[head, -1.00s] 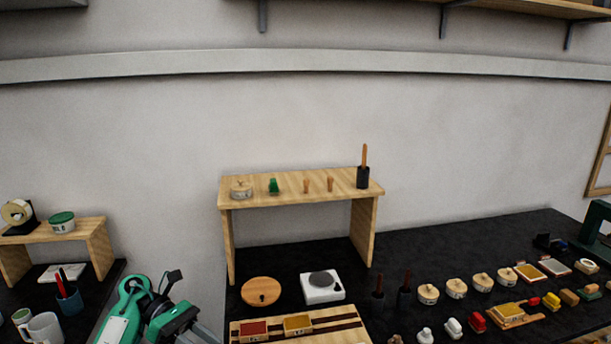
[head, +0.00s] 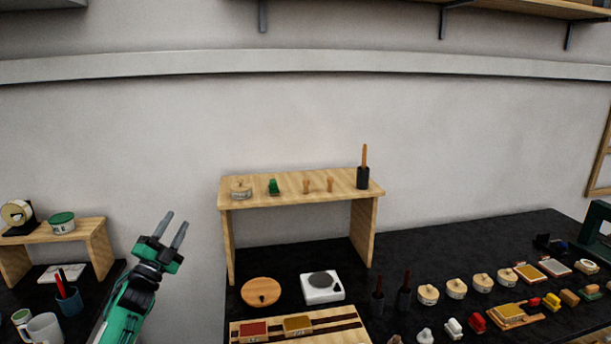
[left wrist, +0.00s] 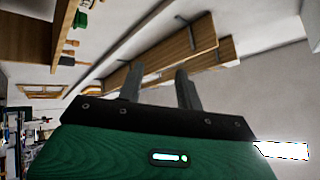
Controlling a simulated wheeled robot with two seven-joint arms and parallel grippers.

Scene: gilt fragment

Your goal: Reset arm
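My left gripper (head: 173,228) is raised in front of the bare wall, in the gap between the left table and the main black table. Its two grey fingers point up and stand apart with nothing between them. In the left wrist view the fingers (left wrist: 163,88) are also apart and empty, with wall and wooden shelves beyond. My right gripper is in neither view.
A wooden riser (head: 300,185) with several small items stands on the black table (head: 420,250). A round wooden lid (head: 261,291) and a white scale (head: 322,287) lie below it. A small shelf (head: 88,230) and a mug (head: 45,330) are at left.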

